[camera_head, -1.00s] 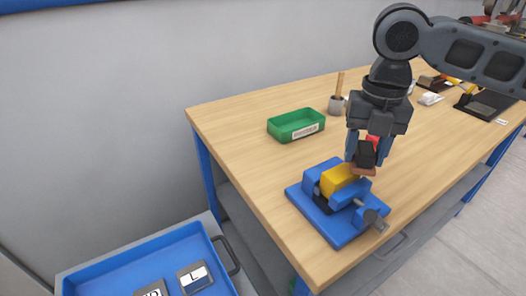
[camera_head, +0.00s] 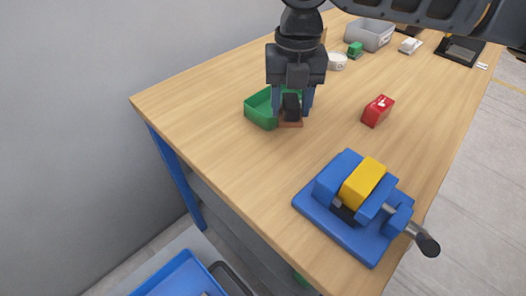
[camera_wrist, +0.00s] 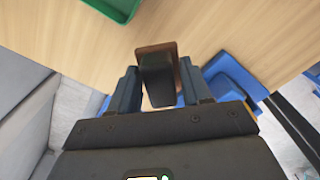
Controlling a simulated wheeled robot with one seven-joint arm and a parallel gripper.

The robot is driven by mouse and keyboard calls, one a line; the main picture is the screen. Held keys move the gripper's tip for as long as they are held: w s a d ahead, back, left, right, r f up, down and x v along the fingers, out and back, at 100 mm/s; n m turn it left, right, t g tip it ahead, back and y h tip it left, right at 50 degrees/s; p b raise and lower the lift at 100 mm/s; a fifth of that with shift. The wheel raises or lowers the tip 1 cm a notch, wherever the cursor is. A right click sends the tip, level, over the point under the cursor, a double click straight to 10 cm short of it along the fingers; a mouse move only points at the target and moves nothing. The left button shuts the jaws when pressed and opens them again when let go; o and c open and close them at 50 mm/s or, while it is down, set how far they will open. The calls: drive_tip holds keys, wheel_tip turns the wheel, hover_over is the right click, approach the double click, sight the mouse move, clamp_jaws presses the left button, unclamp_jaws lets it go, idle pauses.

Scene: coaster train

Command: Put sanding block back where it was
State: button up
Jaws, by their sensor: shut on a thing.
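The sanding block (camera_head: 291,112) has a black grip on a reddish-brown base. My gripper (camera_head: 290,104) is shut on its black grip, and the brown base hangs below the fingers. The block also shows in the wrist view (camera_wrist: 157,80), between the two fingers. In the head view it is at the right part of the green tray (camera_head: 258,112), partly covering it. In the wrist view the tray (camera_wrist: 118,6) is at the top left, apart from the block. I cannot tell how far the block is above the table.
A blue vise (camera_head: 330,207) holding a yellow block (camera_head: 363,182) stands near the front table edge. A red block (camera_head: 377,110) lies to the right of my gripper. A grey bin (camera_head: 370,36) and a small green toy (camera_head: 355,49) are farther back. Bare wood lies between tray and vise.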

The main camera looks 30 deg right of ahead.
hover_over(266, 168)
wheel_tip(266, 168, down, 4)
drive_tip(key=shift+w+f+p, duration=0.1)
drive_tip(key=shift+f+p, duration=0.15)
drive_tip(key=shift+p, duration=0.2)
drive_tip(key=shift+f, duration=2)
drive_tip(key=shift+f, duration=0.2)
drive_tip(key=o, duration=1)
drive_tip(key=shift+r, duration=0.1)
wheel_tip(266, 168, up, 12)
drive_tip(key=shift+r, duration=0.15)
